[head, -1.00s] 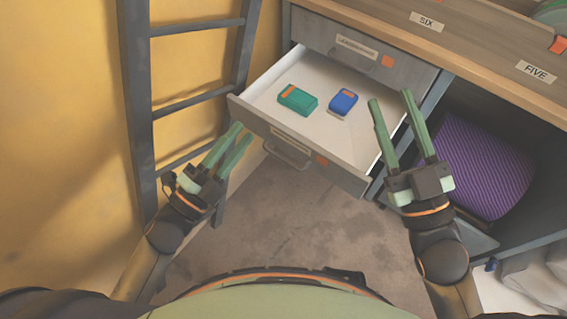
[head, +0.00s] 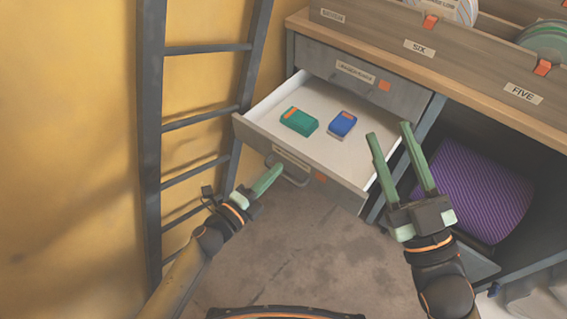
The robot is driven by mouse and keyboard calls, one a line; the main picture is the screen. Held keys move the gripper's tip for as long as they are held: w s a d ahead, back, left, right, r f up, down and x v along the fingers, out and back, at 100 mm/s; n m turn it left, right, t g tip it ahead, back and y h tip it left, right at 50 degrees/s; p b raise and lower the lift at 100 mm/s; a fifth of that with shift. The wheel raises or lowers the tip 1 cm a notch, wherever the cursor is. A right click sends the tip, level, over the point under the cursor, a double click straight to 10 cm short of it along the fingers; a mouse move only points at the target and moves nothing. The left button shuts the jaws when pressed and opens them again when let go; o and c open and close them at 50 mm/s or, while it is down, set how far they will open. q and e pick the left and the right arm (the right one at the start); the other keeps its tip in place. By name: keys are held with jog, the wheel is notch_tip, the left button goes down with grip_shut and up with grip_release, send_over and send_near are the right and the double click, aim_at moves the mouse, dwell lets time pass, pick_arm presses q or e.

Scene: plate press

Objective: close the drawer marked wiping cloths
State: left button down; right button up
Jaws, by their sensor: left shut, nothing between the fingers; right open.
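A grey drawer (head: 337,177) stands pulled out of the cabinet, its white inside showing. A green pack (head: 299,121) and a blue pack (head: 342,124) lie in it. Its front has a label too small to read, an orange tag and a bar handle (head: 287,176). My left gripper (head: 268,177) is shut and empty, its fingertips at the left part of the drawer's front, close to the handle; I cannot tell whether they touch. My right gripper (head: 390,150) is open and empty, over the drawer's right edge, pointing toward the cabinet.
A second, shut drawer (head: 330,66) with a label and orange tag is above the open one. A grey ladder (head: 152,130) leans on the yellow wall at left. A purple ribbed roll (head: 475,195) lies in the open bay at right. The floor before the drawer is clear.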

aim_at(292, 155)
pick_arm(q)
jog(key=shift+x, duration=1.95)
pick_arm(e)
jog(key=shift+s+a+r+n+t+y, duration=0.15)
jog(key=shift+s+r+n+y, duration=0.2)
jog(key=shift+r, duration=0.2)
jog(key=shift+s+r+n+t+y, duration=0.1)
jog(key=shift+s+r+n+y, duration=0.2)
jog(key=shift+r+y, duration=0.25)
jog(key=shift+s+a+r+n+t+y, duration=0.15)
jog(key=shift+s+r+n+y, duration=0.15)
jog(key=shift+r, duration=0.3)
jog(key=shift+d, duration=0.1)
